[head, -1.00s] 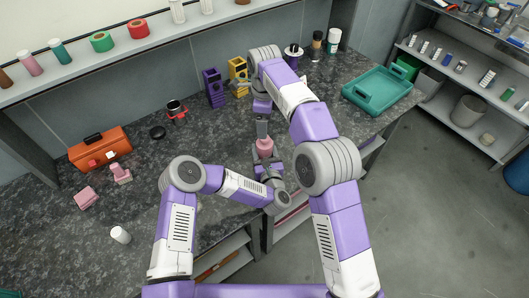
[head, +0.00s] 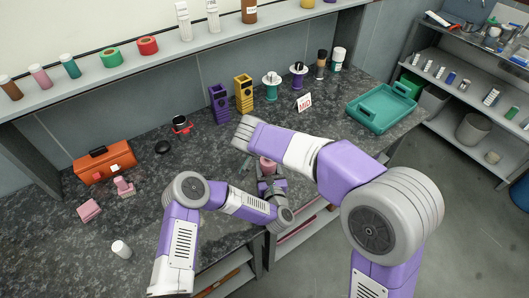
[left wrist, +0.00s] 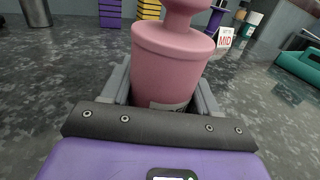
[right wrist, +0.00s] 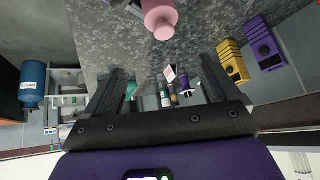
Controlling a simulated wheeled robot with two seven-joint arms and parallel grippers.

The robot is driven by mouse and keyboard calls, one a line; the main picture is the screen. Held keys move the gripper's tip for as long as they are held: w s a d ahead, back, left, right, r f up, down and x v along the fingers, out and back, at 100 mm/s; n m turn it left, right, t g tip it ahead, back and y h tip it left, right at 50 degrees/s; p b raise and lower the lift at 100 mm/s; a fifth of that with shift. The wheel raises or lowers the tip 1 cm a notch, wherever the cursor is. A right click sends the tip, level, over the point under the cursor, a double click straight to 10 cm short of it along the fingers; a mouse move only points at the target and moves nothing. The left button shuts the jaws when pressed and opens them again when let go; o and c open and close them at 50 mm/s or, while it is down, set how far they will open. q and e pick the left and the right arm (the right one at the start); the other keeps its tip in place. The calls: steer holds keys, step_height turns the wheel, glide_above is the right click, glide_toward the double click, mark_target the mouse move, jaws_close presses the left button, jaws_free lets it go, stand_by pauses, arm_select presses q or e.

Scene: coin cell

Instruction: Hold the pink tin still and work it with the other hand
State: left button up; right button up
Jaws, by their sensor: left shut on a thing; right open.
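The pink tin (head: 268,164) stands near the front edge of the dark counter. In the left wrist view the tin (left wrist: 172,65) is a pink cylinder with a narrower neck and a knob on top, upright between the fingers of my left gripper (left wrist: 163,92), which is shut on its lower body. My right gripper (right wrist: 162,70) is open and empty. The right wrist view shows the tin (right wrist: 160,18) at the top edge, apart from its fingers. In the head view my right forearm covers most of the right gripper.
Purple (head: 219,104) and yellow (head: 243,94) racks stand behind the tin. A sign reading MID (head: 304,102) stands right of them. A teal tray (head: 381,107) lies at the right; an orange box (head: 104,162) and pink pieces (head: 89,210) lie left. Counter between is largely clear.

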steer(key=w+f+n, duration=0.1)
steer(key=f, duration=0.2)
steer(key=w+f+n, duration=0.1)
steer(key=w+f, duration=0.1)
steer(key=f, duration=0.1)
steer(key=w+f, duration=0.2)
steer(key=f, duration=0.1)
steer(key=shift+w+d+f+n+t+y, duration=0.15)
steer(key=shift+w+f+n+t+y, duration=0.15)
steer(key=shift+n+t+y, duration=0.1)
steer(key=c, duration=1.3)
steer(key=shift+r, duration=0.2)
